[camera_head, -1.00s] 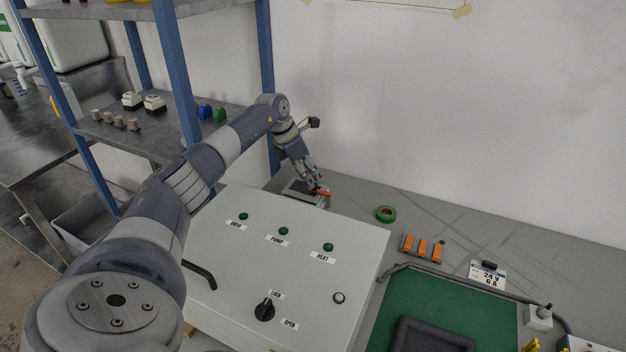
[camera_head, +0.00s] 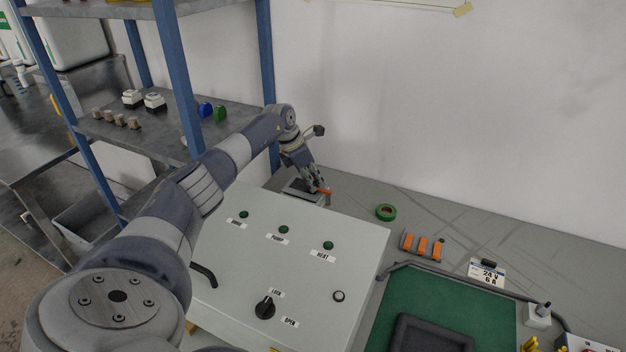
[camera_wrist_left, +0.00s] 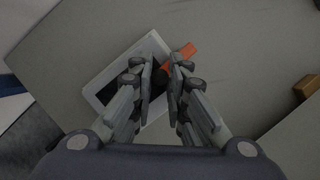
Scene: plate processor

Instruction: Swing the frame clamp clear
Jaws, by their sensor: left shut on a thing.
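The frame clamp shows as an orange piece (camera_head: 325,191) at a small pale frame with a dark middle (camera_head: 293,192), behind the control box. In the left wrist view the orange piece (camera_wrist_left: 189,50) points up and right past the fingertips, beside the white-edged frame (camera_wrist_left: 97,86). My left gripper (camera_head: 318,186) reaches down over it from above. In the wrist view its fingers (camera_wrist_left: 163,75) are closed around a dark part at the base of the orange piece, mostly hidden between them. My right gripper is not in view.
The control box (camera_head: 230,285) with green lamps and a lock/open knob (camera_head: 265,308) stands in front of the clamp. The blue-post shelf (camera_head: 268,60) stands close left of my forearm.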

